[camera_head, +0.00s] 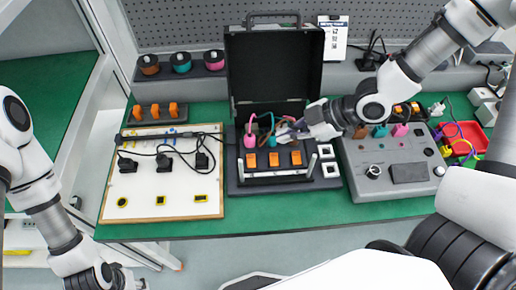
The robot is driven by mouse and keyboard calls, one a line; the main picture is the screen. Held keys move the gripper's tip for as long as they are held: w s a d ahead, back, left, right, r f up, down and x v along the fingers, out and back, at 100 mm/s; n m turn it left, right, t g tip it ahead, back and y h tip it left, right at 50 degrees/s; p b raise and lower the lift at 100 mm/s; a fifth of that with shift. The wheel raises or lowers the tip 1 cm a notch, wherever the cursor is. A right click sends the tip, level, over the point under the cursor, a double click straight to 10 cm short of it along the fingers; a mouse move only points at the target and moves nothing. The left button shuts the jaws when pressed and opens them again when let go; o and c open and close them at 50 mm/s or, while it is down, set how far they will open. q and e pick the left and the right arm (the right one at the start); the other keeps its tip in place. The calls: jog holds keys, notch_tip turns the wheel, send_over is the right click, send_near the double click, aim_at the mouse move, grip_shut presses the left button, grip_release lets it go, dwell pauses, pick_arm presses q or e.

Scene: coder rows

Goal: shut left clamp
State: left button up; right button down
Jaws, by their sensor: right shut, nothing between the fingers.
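The dark fixture (240,187) stands on the green table mid-view, its black lid (270,65) upright behind it. Three orange blocks sit in a row on it: left (251,160), middle (273,159) and right (296,158). I cannot tell which part is the left clamp, or whether it is open or shut. My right gripper (282,132) reaches in from the right, over the back of the fixture, shut and empty. It partly hides the cables and back parts there. My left gripper (130,278) hangs low at the lower left, away from the table; its fingers are unclear.
A white board (145,205) with black plugs and cables lies left of the fixture. A grey control box (365,155) stands right, under my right arm. A red tray (467,133) with wires lies farther right. Spools (181,62) stand at the back. The green front strip (270,216) is clear.

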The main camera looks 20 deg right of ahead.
jog(key=f, duration=0.1)
send_over(247, 157)
jog(key=s+d, duration=0.2)
jog(key=d, duration=0.1)
jog(key=f, duration=0.6)
jog(key=shift+s+a, duration=0.1)
jog(key=shift+a, duration=0.1)
jog(key=f, duration=0.3)
jog(key=shift+w+a+f, duration=0.1)
jog(key=shift+w+f, duration=0.15)
jog(key=shift+w, duration=0.15)
jog(key=shift+w+f, duration=0.1)
jog(key=shift+f, duration=0.3)
